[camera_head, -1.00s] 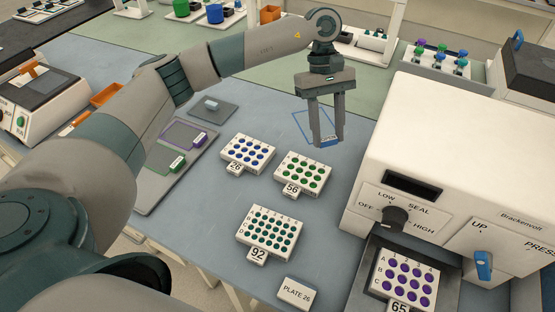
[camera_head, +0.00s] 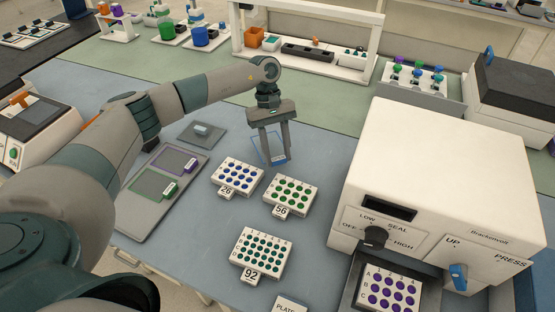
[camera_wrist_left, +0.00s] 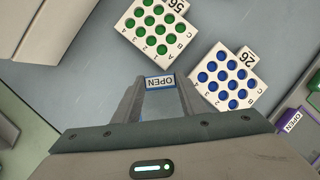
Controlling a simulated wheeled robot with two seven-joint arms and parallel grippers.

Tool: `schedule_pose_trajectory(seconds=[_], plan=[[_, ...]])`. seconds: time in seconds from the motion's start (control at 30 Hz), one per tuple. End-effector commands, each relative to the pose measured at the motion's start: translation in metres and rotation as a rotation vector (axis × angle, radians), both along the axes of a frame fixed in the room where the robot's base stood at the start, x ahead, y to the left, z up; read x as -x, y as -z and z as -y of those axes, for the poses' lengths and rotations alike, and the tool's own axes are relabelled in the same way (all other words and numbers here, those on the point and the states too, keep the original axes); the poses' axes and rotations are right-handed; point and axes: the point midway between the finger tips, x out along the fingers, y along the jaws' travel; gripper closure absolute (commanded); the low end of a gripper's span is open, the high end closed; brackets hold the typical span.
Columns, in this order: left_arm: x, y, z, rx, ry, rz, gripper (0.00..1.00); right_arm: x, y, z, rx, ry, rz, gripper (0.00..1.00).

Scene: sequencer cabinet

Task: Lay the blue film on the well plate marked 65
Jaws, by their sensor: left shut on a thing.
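My left gripper (camera_head: 276,157) is shut on the blue film (camera_head: 278,162), a thin see-through sheet with a blue outline. It is above the blue mat, just behind plates 26 and 56. In the left wrist view the film's blue-edged tab (camera_wrist_left: 160,82), reading OPEN, shows between the fingers. The well plate with purple wells (camera_head: 390,291) sits in the sealer's tray at the lower right. Its 65 label shows in the earlier frame but is cut off now. My right gripper is not in view.
The white sealer (camera_head: 440,180) stands at the right, with a dial and an UP/PRESS lever. Plate 26 (camera_head: 238,176), plate 56 (camera_head: 291,193) and plate 92 (camera_head: 262,252) lie on the mat. A grey board (camera_head: 150,210) with purple and green outlined sheets is at the left.

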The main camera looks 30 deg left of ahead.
Motion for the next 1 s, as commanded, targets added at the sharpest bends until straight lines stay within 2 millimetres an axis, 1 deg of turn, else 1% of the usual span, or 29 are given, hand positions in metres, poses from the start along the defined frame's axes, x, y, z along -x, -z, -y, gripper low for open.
schedule_pose_trajectory(seconds=[0.17, 0.27, 0.37, 0.5, 0.57, 0.7, 1.0], plan=[[0.000, 0.000, 0.000, 0.000, 0.000, 0.000, 0.86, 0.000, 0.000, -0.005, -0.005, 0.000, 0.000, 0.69], [0.000, 0.002, 0.001, 0.000, 0.000, -0.001, 0.86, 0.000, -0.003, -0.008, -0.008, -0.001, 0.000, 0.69], [0.001, 0.010, 0.001, 0.001, -0.001, -0.005, 0.86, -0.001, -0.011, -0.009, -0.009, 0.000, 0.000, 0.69], [0.001, 0.027, 0.001, 0.000, -0.002, -0.005, 0.86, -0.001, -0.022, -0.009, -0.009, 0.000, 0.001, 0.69], [0.001, 0.033, 0.001, 0.001, -0.001, -0.002, 0.86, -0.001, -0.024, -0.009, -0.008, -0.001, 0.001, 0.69], [0.000, 0.040, 0.001, 0.000, 0.000, -0.001, 0.86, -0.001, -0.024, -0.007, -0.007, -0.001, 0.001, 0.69], [0.000, 0.043, 0.001, 0.001, 0.000, -0.001, 0.86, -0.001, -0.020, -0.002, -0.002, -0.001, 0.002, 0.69]])
